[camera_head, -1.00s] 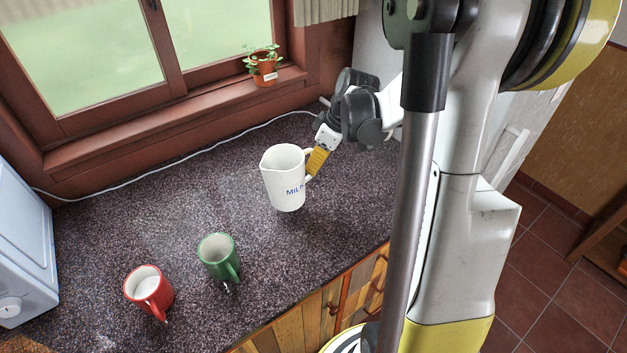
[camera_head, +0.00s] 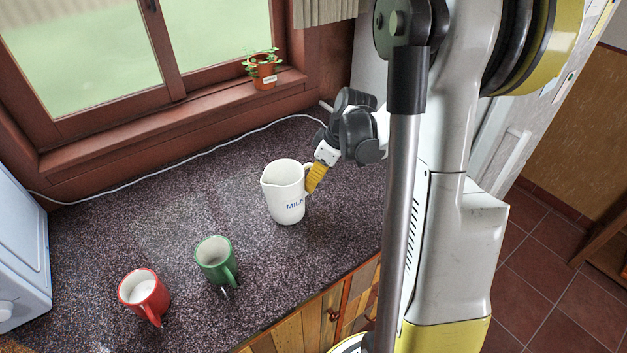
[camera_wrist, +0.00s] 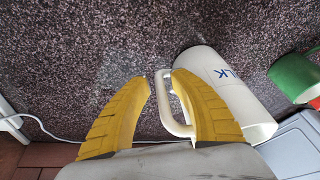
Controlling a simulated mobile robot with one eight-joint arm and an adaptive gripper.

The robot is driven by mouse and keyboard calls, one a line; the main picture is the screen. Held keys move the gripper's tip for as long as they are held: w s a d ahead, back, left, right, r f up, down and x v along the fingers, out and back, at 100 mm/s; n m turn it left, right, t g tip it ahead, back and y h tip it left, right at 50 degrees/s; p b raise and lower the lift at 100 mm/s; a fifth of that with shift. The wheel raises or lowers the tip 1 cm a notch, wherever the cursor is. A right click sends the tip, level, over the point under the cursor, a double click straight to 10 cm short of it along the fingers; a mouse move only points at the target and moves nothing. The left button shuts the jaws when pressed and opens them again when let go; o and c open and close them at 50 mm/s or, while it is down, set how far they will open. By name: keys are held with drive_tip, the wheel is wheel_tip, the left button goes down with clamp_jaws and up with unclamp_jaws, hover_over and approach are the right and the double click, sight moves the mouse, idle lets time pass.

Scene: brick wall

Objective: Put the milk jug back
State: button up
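The white milk jug (camera_head: 284,197), marked MILK in blue, stands upright on the speckled counter, its spout to the left and handle to the right. My gripper (camera_head: 309,188) is at the handle side, its yellow fingers angled down. In the wrist view my gripper (camera_wrist: 163,80) is open. The jug's handle (camera_wrist: 166,105) lies between the fingers, with a clear gap to the left finger. The right finger reaches through the handle loop, between handle and jug body (camera_wrist: 228,88). Whether it touches the jug is unclear.
A green mug (camera_head: 215,260) and a red mug (camera_head: 143,294) with white contents stand to the jug's front left. A white appliance (camera_head: 20,255) is at the left edge. A potted plant (camera_head: 263,72) sits on the windowsill. A white cable runs along the counter's back.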

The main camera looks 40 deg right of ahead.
drive_tip(key=shift+r, duration=0.3)
drive_tip(key=p+v, duration=0.4)
drive_tip(key=v, duration=0.8)
drive_tip(key=s+a+r+m+t+h, duration=0.1)
drive_tip(key=s+a+r+m, duration=0.1)
drive_tip(key=a, duration=0.5)
drive_tip(key=s+a+r+m+t, duration=0.1)
drive_tip(key=s+a+r, duration=0.1)
drive_tip(key=s+a, duration=0.3)
drive_tip(key=s+a+r+m+t+h, duration=0.1)
drive_tip(key=s+a+r+m+t, duration=0.1)
drive_tip(key=a, duration=0.7)
drive_tip(key=shift+s+m+h, duration=0.3)
drive_tip(key=shift+s, duration=0.4)
